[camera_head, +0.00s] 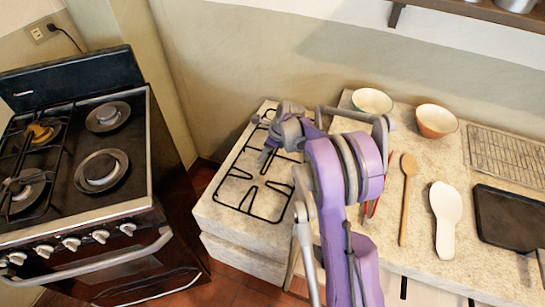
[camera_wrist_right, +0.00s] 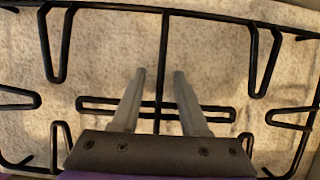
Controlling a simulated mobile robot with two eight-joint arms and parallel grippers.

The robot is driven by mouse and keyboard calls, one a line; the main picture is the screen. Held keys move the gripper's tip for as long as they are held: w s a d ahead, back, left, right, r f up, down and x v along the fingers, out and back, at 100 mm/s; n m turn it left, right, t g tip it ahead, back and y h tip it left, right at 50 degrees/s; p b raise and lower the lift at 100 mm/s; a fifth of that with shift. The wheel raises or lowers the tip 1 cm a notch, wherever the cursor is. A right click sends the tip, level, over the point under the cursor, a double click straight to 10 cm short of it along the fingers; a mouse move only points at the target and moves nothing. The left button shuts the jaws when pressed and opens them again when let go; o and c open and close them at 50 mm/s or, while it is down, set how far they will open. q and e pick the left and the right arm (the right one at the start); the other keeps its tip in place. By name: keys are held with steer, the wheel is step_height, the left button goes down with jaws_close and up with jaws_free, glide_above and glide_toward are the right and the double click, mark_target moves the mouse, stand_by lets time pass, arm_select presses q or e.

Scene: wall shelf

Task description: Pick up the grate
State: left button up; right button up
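The black wire grate (camera_head: 262,183) lies flat on the left end of the pale stone counter. My right arm covers part of it in the head view. My right gripper (camera_head: 265,154) is over the far half of the grate. In the right wrist view the grate (camera_wrist_right: 163,40) fills most of the picture. There the two fingers of the right gripper (camera_wrist_right: 160,73) are apart, one on each side of the grate's central bar, with nothing held. Whether they touch the grate cannot be told. My left gripper is not in view.
A black stove (camera_head: 75,150) stands left, across a narrow floor gap. Right of my arm, the counter (camera_head: 420,270) holds a white bowl (camera_head: 372,101), an orange bowl (camera_head: 436,121), a wooden spoon (camera_head: 405,200), a white spatula (camera_head: 445,215), a wire rack (camera_head: 505,155) and a dark pan (camera_head: 510,217).

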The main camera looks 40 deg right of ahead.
jaws_close()
steer(key=shift+r, duration=0.1)
stand_by(1.2)
